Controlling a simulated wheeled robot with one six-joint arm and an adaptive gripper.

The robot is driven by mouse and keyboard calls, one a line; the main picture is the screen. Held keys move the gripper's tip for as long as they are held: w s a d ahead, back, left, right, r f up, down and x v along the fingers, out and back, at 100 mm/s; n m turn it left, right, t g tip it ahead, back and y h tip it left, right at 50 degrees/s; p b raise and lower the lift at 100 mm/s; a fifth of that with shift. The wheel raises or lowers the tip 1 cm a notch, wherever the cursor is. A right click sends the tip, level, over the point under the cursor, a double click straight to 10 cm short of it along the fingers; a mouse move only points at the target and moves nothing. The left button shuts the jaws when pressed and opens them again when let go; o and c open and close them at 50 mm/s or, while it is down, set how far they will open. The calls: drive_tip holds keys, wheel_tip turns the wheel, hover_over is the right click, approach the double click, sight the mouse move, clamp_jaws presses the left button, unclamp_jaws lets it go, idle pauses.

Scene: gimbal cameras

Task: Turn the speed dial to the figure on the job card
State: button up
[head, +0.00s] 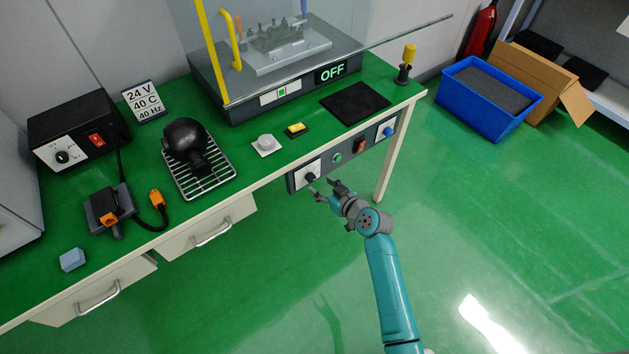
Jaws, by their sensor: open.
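The job card (143,101) stands at the back of the bench and reads 24 V, 40 C, 40 Hz. A black dial on a white plate (308,174) sits at the left end of the panel on the bench's front edge. Its scale is too small to read, so I cannot tell its setting. My gripper (322,187) is open and empty, just in front of and slightly right of this dial. I cannot tell whether a finger touches it. A blue knob (388,131) on a white plate is at the panel's right end.
A green button (337,157) and a red switch (361,146) lie between the two knobs. A black power unit (75,132) with its own dial stands far left. The guarded machine's display (332,72) reads OFF. The floor before the bench is clear.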

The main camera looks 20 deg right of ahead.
sight(313, 180)
drive_tip(key=shift+x, duration=2.6)
clamp_jaws()
